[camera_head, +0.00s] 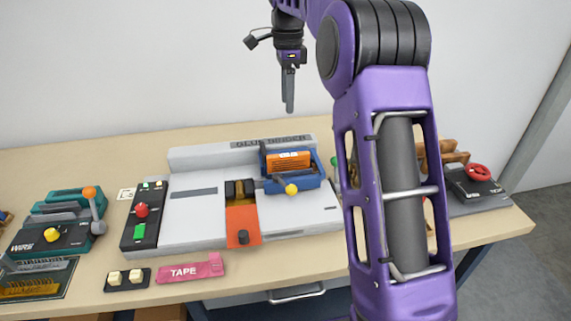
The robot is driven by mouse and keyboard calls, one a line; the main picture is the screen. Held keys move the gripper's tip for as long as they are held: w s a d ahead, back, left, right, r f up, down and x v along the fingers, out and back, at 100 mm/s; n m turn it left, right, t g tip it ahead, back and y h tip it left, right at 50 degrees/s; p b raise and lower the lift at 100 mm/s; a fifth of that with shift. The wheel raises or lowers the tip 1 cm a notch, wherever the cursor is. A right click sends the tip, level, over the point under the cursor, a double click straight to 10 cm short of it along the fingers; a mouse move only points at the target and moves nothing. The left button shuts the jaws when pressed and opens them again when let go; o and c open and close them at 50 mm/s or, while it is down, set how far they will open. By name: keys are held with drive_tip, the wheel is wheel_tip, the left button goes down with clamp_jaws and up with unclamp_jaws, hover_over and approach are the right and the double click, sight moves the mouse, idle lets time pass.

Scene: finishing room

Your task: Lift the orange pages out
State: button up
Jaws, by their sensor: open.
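The orange pages (288,161) sit upright in a blue clamp carriage (305,183) on the right part of the grey glue binder (190,206). A yellow knob (291,190) sticks out at the front of the carriage. My gripper (289,108) is open and empty, pointing down in the air above and behind the binder. Its fingers overlap in this view, so the gap between them is hard to see. My purple arm hides the right end of the binder and part of the table behind it.
An orange unit (242,222) stands on the binder left of the carriage. A control panel (146,215) with red and green buttons, a teal wire machine (60,225) and a pink tape piece (190,269) lie leftward. A red-knobbed device (478,180) stands at right.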

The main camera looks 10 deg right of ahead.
drive_tip(key=b, duration=0.2)
hover_over(288, 155)
drive_tip(key=f, duration=1.1)
drive_tip(key=shift+s+a, duration=0.2)
drive_tip(key=shift+s, duration=0.05)
drive_tip(key=shift+w+d+f, duration=0.15)
drive_tip(key=shift+f, duration=1.3)
drive_tip(key=shift+w+d+f, duration=0.1)
drive_tip(key=shift+w+f, duration=0.05)
drive_tip(key=shift+f, duration=1.3)
clamp_jaws()
